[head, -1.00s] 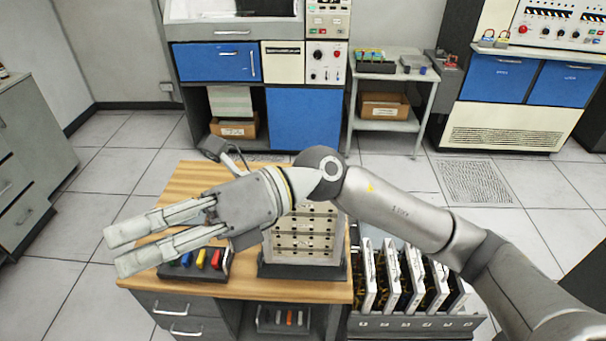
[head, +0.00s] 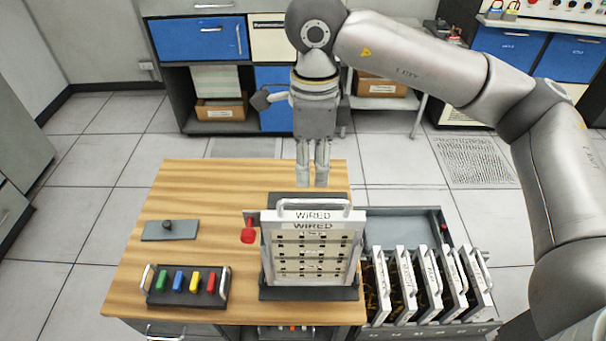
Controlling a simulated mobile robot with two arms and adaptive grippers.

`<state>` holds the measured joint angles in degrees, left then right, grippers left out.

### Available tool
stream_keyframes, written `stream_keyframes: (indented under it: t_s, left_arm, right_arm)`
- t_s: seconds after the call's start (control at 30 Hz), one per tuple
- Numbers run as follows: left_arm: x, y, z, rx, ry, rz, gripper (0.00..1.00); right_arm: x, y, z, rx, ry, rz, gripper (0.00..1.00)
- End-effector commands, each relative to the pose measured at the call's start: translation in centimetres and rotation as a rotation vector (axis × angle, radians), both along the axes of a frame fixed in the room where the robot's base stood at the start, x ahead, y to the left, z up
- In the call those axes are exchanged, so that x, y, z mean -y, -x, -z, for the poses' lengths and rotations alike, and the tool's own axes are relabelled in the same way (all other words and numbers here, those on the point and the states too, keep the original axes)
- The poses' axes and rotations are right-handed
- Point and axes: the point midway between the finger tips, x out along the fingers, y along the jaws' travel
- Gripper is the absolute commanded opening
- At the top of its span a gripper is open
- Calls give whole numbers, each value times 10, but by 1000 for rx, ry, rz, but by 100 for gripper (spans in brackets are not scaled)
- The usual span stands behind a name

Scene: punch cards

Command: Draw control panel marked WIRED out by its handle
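The control panel marked WIRED (head: 312,248) stands upright in a dark stand (head: 310,292) on the wooden desktop. It has a light frame, WIRED labels at the top and rows of dark contacts. Its pale bar handle (head: 313,203) runs along the top edge. My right gripper (head: 313,183) points down, with its fingertips just above the handle in the picture and apart from it. A narrow gap shows between its fingers, with nothing held. My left gripper is not in view.
A red lever (head: 248,232) sticks out left of the panel. A rack of several upright panels (head: 430,326) stands at the right. A tray with coloured handles (head: 187,298) and a grey plate with a dark knob (head: 168,235) lie left. The desktop's back left is clear.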

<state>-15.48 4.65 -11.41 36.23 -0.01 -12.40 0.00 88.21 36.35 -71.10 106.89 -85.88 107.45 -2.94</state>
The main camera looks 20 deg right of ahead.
Motion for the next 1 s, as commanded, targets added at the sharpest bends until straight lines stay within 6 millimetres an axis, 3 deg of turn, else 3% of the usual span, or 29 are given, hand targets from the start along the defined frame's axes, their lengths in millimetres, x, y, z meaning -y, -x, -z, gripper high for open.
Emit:
stream_keyframes:
  t_s: [0.13, 0.33, 0.47, 0.57, 0.8, 1.0]
  left_arm:
    - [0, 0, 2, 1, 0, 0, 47]
    - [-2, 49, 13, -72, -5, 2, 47]
    - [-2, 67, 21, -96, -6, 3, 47]
    - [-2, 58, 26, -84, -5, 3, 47]
    - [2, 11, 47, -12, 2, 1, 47]
    - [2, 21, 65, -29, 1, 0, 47]
  right_arm:
    - [1, 0, 4, 1, 3, 0, 36]
    - [1, 1, 19, -1, 3, -1, 36]
    - [0, 1, 34, -1, 1, -1, 36]
    - [1, 1, 46, -1, 2, 0, 36]
    - [0, 2, 76, 0, 0, -1, 36]
    - [0, 2, 89, 1, 1, -1, 36]
